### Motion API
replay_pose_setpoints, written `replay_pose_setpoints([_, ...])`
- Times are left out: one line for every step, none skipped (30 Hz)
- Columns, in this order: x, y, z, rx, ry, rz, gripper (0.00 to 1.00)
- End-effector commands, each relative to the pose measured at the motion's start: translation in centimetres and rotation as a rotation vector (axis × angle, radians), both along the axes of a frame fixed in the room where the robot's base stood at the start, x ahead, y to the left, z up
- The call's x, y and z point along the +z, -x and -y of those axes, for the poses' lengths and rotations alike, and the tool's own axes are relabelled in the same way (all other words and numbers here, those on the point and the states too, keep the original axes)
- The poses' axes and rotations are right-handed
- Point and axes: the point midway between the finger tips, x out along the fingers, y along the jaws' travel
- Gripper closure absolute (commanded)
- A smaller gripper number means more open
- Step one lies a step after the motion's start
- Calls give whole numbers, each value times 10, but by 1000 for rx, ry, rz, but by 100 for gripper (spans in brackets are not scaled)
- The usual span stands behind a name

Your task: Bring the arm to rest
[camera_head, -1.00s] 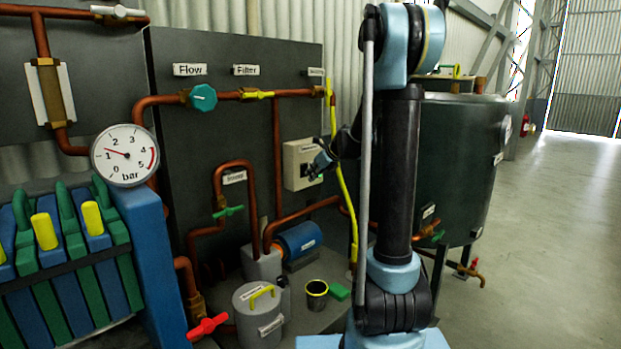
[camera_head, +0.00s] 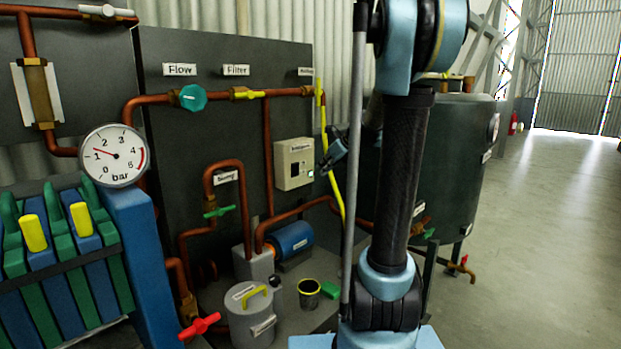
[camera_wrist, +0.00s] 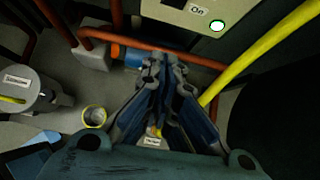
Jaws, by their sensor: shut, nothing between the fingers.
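My gripper (camera_wrist: 163,75) shows in the wrist view with its fingers together and nothing between them. In the head view it shows small and dark (camera_head: 328,164), just right of the grey control box (camera_head: 294,164) and near the yellow pipe (camera_head: 333,150). My arm stands upright in the right middle of the head view and hides part of the dark tank. In the wrist view the box, with an "On" label and a lit white-green button (camera_wrist: 217,26), lies beyond the fingertips.
The yellow pipe (camera_wrist: 262,55) runs close to the right of my gripper. Open floor (camera_head: 550,230) lies to the right.

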Motion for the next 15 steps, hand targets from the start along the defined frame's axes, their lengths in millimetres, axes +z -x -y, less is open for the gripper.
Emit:
replay_pose_setpoints([-1, 9, -1, 28, 26, 10, 100])
replay_pose_setpoints([-2, 15, -2, 53, 47, 19, 100])
replay_pose_setpoints([-4, 25, -3, 93, 85, 33, 100])
replay_pose_setpoints([-6, 34, -4, 129, 116, 46, 100])
replay_pose_setpoints([-8, 43, -4, 167, 151, 59, 100])
replay_pose_setpoints([-10, 57, -6, 225, 199, 78, 100])
replay_pose_setpoints([-13, 67, -6, 271, 238, 92, 100])
replay_pose_setpoints([-16, 77, -7, 316, 275, 106, 100])
replay_pose_setpoints([-20, 91, -7, 378, 324, 125, 100])
replay_pose_setpoints([-22, 101, -6, 424, 360, 139, 100])
replay_pose_setpoints([-25, 111, -6, 469, 396, 151, 100])
replay_pose_setpoints([-29, 124, -5, 532, 442, 167, 100])
replay_pose_setpoints([-33, 134, -5, 579, 476, 179, 100])
replay_pose_setpoints([-36, 144, -4, 627, 510, 192, 100])
replay_pose_setpoints([-41, 157, -3, 691, 553, 208, 100])
